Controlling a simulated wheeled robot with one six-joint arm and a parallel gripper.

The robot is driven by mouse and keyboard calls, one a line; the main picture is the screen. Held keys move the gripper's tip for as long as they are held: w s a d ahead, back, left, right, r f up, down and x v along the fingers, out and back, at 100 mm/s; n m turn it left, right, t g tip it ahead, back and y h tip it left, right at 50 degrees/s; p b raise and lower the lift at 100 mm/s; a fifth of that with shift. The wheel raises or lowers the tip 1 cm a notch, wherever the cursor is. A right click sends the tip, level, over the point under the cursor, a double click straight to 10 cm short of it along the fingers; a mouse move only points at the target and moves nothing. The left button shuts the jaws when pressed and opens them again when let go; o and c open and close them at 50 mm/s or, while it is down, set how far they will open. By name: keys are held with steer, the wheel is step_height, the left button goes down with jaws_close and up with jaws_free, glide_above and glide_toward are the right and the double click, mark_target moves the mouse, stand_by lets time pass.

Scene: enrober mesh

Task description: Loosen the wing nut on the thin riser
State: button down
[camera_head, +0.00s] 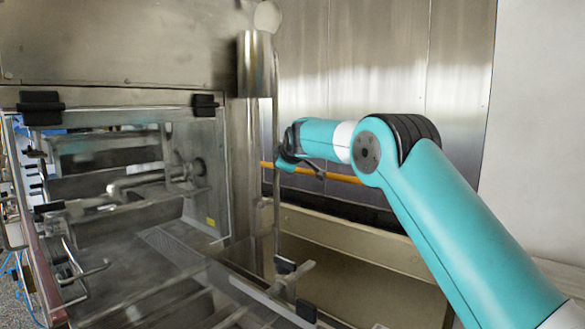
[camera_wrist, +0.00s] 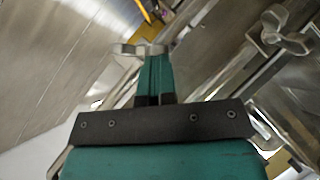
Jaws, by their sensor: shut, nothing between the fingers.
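The thin riser (camera_head: 276,215) is a slim upright metal rod beside a thicker steel column in the head view. My gripper (camera_head: 284,161) is at about mid-height of this rod, close to it; contact cannot be told. In the wrist view my gripper (camera_wrist: 154,56) has its teal fingers together, with nothing seen between them. A metal wing nut (camera_wrist: 126,49) shows right at the fingertips, partly covered by them. A second, larger wing nut (camera_wrist: 284,36) is at the upper right, apart from the fingers. In the head view I cannot make out the riser's wing nut.
The thick column (camera_head: 246,170) stands just left of the riser. A clamp with black ends (camera_head: 287,278) sits low on the riser. A yellow bar (camera_head: 340,177) runs behind my gripper. The steel machine housing (camera_head: 120,45) fills the left; a plain wall is at right.

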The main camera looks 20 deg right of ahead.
steer(key=f+n+t+h+b, duration=0.1)
steer(key=b, duration=0.2)
steer(key=f+n+t+h+b, duration=0.1)
steer(key=n+t+b, duration=0.1)
steer(key=b, duration=0.1)
steer(key=shift+d+f+h+b, duration=0.2)
steer(key=shift+f+h+b, duration=0.05)
steer(key=shift+h+b, duration=0.05)
steer(key=shift+w+d+f+n+t+h+b, duration=0.15)
steer(key=shift+n+t+h+b, duration=0.15)
steer(key=shift+n+t+b, duration=0.6)
steer(key=shift+b, duration=0.35)
stand_by(0.4)
